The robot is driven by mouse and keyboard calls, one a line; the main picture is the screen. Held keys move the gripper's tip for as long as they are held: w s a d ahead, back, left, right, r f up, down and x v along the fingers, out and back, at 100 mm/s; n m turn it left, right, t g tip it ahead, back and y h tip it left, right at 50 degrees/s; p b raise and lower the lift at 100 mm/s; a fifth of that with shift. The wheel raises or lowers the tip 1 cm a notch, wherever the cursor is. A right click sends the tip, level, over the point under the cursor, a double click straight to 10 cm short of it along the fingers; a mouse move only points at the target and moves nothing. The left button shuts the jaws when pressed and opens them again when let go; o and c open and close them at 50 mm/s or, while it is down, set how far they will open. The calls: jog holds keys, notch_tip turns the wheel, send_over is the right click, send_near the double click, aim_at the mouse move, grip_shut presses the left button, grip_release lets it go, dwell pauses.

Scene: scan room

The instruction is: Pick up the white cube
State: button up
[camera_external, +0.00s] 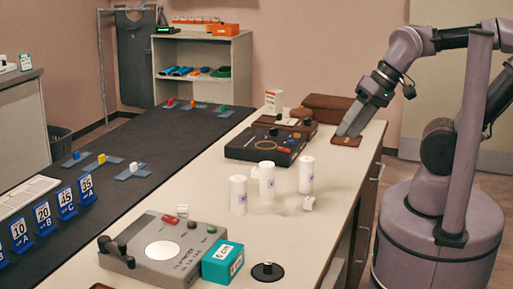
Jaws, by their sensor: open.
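I cannot tell which one the task means. My gripper (346,132) is open and points down at the counter's far right, over a dark brown pad (345,141). It is well behind the counter cubes and apart from them. The fingertips are small, and I see nothing held.
White cylinders (238,195) stand mid-counter near the right cube. A grey device (163,252), a teal box (222,262) and a black disc (267,271) are at the front. Dark cases (265,146) lie behind. Counter between the cylinders and brown pad is mostly clear.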

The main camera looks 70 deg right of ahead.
jog(key=n+g+h, duration=0.1)
jog(key=n+h, duration=0.1)
jog(key=n, duration=0.3)
send_over(257, 169)
jog(key=s, duration=0.2)
jog(key=f, duration=1.5)
jog(key=f+b, duration=0.1)
jog(key=f, duration=0.6)
jog(key=shift+d+f, duration=0.25)
jog(key=shift+d, duration=0.1)
jog(key=x, duration=0.2)
jog(key=b+x, duration=0.2)
jog(key=x, duration=0.1)
jog(key=shift+s+a+f, duration=0.2)
jog(key=shift+f, duration=0.3)
jog(key=shift+w, duration=0.1)
jog(key=shift+r, duration=0.1)
